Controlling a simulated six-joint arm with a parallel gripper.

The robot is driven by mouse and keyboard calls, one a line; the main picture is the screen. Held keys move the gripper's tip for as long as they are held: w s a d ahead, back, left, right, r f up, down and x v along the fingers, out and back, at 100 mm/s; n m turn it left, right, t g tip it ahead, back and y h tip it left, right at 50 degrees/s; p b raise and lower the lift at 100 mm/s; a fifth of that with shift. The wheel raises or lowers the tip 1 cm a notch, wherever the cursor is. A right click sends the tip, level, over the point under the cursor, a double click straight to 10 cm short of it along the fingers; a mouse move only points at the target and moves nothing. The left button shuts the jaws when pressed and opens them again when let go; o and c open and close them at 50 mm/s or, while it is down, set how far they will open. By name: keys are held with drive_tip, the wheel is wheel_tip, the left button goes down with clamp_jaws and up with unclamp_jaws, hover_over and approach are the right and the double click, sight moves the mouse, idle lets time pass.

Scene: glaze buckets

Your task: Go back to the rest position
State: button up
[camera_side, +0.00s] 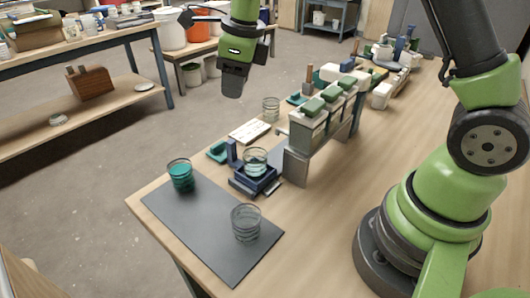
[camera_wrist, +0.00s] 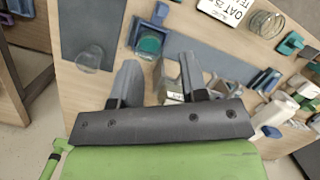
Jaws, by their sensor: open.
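My gripper (camera_side: 232,88) hangs in the air above and behind the workbench in the side view, pointing down. In the wrist view its two fingers (camera_wrist: 160,75) stand apart with nothing held between them. A glass of teal liquid (camera_side: 180,175) and a clear glass (camera_side: 246,222) stand on the dark mat (camera_side: 205,230). Another glass (camera_side: 255,160) sits on a small blue stand (camera_side: 240,182); its teal contents show in the wrist view (camera_wrist: 150,43). The gripper touches none of these.
A raised rack (camera_side: 300,145) with several green-topped containers stands mid-bench. Beside it are a white lettered card (camera_side: 250,131) and an empty glass (camera_side: 271,108). More items crowd the far end of the bench. The near bench surface (camera_side: 310,230) is clear.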

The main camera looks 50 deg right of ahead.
drive_tip(key=s+r+n+t, duration=0.2)
drive_tip(key=s+r+n, duration=0.3)
drive_tip(key=s+n, duration=0.6)
drive_tip(key=s+a+r+n+t+y, duration=0.1)
drive_tip(key=s+r+n, duration=0.4)
drive_tip(key=s+n, duration=0.6)
drive_tip(key=n+t, duration=0.1)
drive_tip(key=n, duration=0.2)
drive_tip(key=shift+s+r+n+t+y, duration=0.3)
drive_tip(key=shift+s+r, duration=0.05)
drive_tip(key=shift+s, duration=0.05)
